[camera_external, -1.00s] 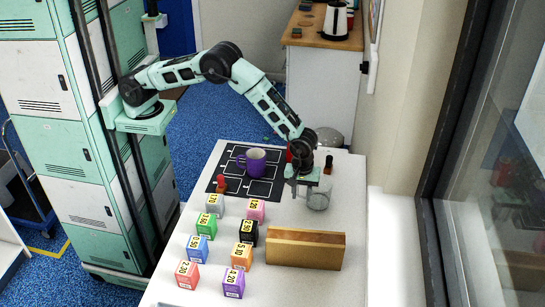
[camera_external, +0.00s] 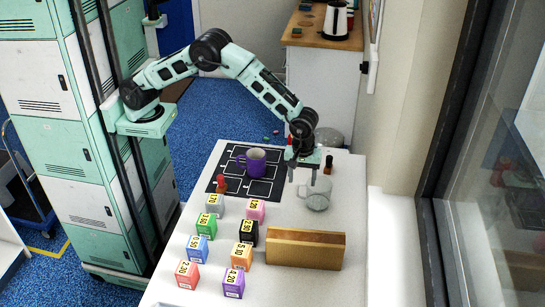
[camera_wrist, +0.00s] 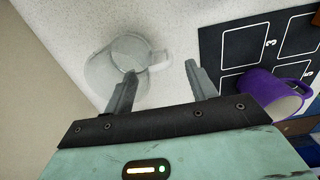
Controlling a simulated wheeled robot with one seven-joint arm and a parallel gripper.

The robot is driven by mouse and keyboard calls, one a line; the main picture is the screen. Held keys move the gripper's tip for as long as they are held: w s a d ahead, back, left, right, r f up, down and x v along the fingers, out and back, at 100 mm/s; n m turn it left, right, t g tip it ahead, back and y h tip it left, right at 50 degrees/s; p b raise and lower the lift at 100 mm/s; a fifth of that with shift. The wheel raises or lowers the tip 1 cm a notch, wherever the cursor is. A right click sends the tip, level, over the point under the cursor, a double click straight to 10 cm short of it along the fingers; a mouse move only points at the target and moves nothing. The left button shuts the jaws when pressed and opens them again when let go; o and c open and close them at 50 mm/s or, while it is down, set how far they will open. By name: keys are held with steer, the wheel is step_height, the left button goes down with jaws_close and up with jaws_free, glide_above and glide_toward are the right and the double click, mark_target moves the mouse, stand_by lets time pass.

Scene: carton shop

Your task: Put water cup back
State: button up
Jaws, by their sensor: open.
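A clear glass cup (camera_external: 318,198) stands upright on the white table, right of the black mat. Its handle points left. My gripper (camera_external: 304,174) is open and empty, just above the cup on its handle side. In the wrist view the glass cup (camera_wrist: 112,72) lies at upper left, its handle showing between the fingertips of my gripper (camera_wrist: 160,69). The left finger overlaps the cup in the picture; I cannot tell whether they touch. A purple mug (camera_external: 253,163) stands on the black mat (camera_external: 262,188) and also shows in the wrist view (camera_wrist: 268,95).
A wooden block or holder (camera_external: 305,249) stands in front of the cup. Several coloured price cubes (camera_external: 206,223) stand at the front left. A small dark bottle (camera_external: 328,164) is behind the cup. A red-topped piece (camera_external: 221,181) sits by the mat's left edge. Bare table lies right of the cup.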

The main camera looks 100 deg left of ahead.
step_height(320, 180, up, 5)
steer(key=shift+f+b, duration=0.15)
steer(key=shift+b, duration=0.15)
steer(key=s+a+r+m, duration=0.1)
steer(key=s+a+r, duration=0.3)
steer(key=a, duration=0.5)
steer(key=s+a+r+m+y, duration=0.1)
steer(key=s+a+m, duration=0.1)
steer(key=s+a, duration=0.5)
steer(key=s+a+r+m, duration=0.1)
steer(key=s+a+r, duration=0.2)
steer(key=a, duration=0.7)
steer(key=s+a+r+m, duration=0.15)
steer(key=s+a, duration=0.45)
steer(key=s, duration=0.7)
steer(key=s+f+m, duration=0.2)
steer(key=s+m, duration=0.2)
steer(key=s, duration=1.2)
